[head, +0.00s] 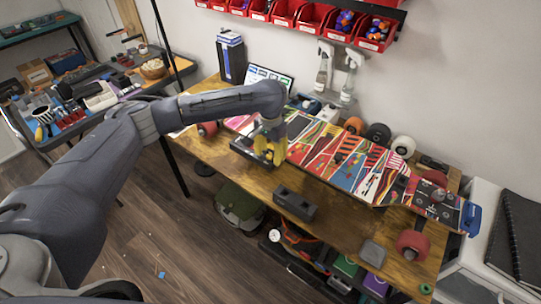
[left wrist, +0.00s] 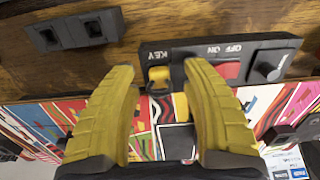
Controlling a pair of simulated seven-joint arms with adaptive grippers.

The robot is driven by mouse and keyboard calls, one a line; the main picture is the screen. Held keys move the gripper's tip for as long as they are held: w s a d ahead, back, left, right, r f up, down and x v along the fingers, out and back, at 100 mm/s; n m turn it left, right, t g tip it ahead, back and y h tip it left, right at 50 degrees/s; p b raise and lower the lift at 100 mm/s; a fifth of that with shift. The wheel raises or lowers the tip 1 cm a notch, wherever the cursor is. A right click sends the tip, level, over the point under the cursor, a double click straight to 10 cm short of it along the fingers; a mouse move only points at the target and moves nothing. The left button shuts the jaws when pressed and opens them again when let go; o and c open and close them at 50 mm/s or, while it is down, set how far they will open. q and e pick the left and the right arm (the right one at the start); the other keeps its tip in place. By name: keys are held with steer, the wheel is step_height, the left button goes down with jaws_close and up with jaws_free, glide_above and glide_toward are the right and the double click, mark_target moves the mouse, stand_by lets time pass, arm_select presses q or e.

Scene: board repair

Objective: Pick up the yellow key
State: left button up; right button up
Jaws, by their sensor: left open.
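The yellow key (left wrist: 159,76) sits in the black switch panel (left wrist: 288,46), beside the printed word KEY, in the left wrist view. My left gripper (left wrist: 156,67) is open, with its two yellow fingers to either side of the key in the picture. I cannot tell whether either finger touches the key. In the head view, my left gripper (head: 269,148) points down over the panel (head: 245,152) near the table's front edge. The key is hidden or too small to make out there. My right gripper is not in view.
The panel has a red ON/OFF switch (left wrist: 229,70) and a black knob (left wrist: 268,69). A dark block with two recesses (head: 294,203) stands to the right on the wooden table (head: 338,226). A colourful skateboard deck (head: 345,160) lies behind. Red bins (head: 285,12) hang on the wall.

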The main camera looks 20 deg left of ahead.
mark_target(270, 149)
arm_select(q)
steer(key=shift+c, duration=0.4)
jaws_close()
steer(key=shift+r, duration=0.15)
step_height(270, 149, up, 20)
stand_by(0.8)
